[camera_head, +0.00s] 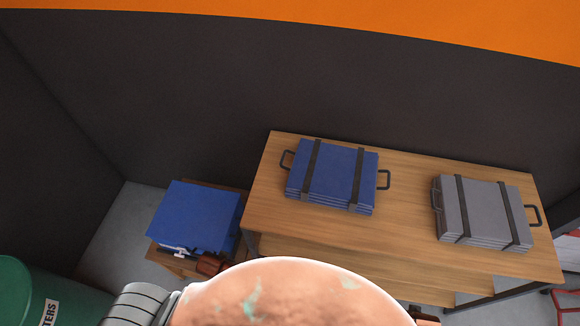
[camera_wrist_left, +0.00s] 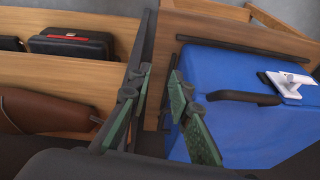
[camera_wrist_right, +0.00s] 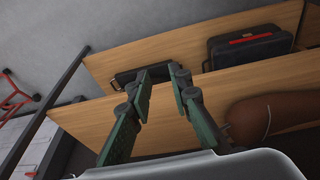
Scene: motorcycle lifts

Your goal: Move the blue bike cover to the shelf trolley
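The blue bike cover (camera_head: 335,175) is a folded blue stack with two dark straps and a black handle at each end. It lies flat on a wooden table (camera_head: 410,190) in the head view, with no gripper touching it. My left gripper (camera_wrist_left: 158,74) is open and empty in the left wrist view, beside a large blue box (camera_wrist_left: 235,100). My right gripper (camera_wrist_right: 160,72) is open and empty in the right wrist view, in front of wooden shelf boards (camera_wrist_right: 215,95). I cannot tell which furniture is the shelf trolley.
A grey folded cover (camera_head: 483,213) lies right of the blue one. The blue box (camera_head: 195,215) sits on a low wooden stand left of the table. A green drum (camera_head: 75,300) stands lower left. A black case (camera_wrist_right: 250,45) sits on a shelf. A rounded brownish surface (camera_head: 290,295) blocks the bottom centre.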

